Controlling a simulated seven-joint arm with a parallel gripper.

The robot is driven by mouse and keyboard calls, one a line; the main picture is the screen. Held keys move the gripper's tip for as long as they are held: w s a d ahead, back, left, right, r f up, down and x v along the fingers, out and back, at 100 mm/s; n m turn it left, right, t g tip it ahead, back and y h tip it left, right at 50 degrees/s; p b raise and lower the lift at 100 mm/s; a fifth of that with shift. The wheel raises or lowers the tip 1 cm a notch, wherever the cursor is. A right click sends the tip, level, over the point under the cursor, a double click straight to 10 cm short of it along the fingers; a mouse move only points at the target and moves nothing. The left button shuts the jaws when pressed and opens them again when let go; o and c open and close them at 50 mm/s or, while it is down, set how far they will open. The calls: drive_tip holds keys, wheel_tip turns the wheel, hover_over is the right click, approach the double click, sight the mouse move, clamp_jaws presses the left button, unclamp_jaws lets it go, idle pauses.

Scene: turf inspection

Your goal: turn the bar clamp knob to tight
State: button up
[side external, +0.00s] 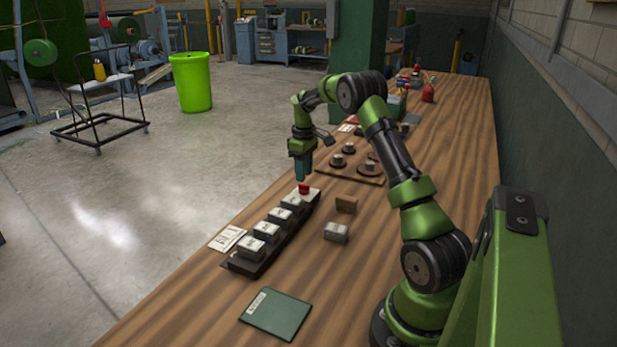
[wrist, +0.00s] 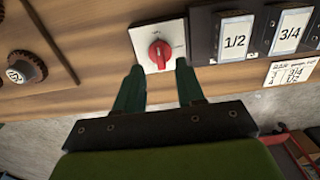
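The red knob (wrist: 160,53) sits on a white square plate (wrist: 172,29) in the wrist view, with a pale pointer mark on it. In the side view the red knob (side external: 304,188) is at the far end of a dark rail (side external: 246,267). My gripper (side external: 302,178) points down just above the knob. In the wrist view my gripper's two teal fingers (wrist: 158,67) are apart, their tips near either side of the knob's near edge. I cannot tell whether they touch it. The knob's position labels are not readable.
Labelled blocks "1/2" (wrist: 234,38) and "3/4" (wrist: 289,27) share the rail. A wooden board with round dials (side external: 347,172) lies behind the knob. A grey block (side external: 336,232), brown block (side external: 346,204), white card (side external: 228,238) and green booklet (side external: 276,313) lie on the bench.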

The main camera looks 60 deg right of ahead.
sight(304, 188)
drive_tip(key=shift+f, duration=1.85)
clamp_jaws()
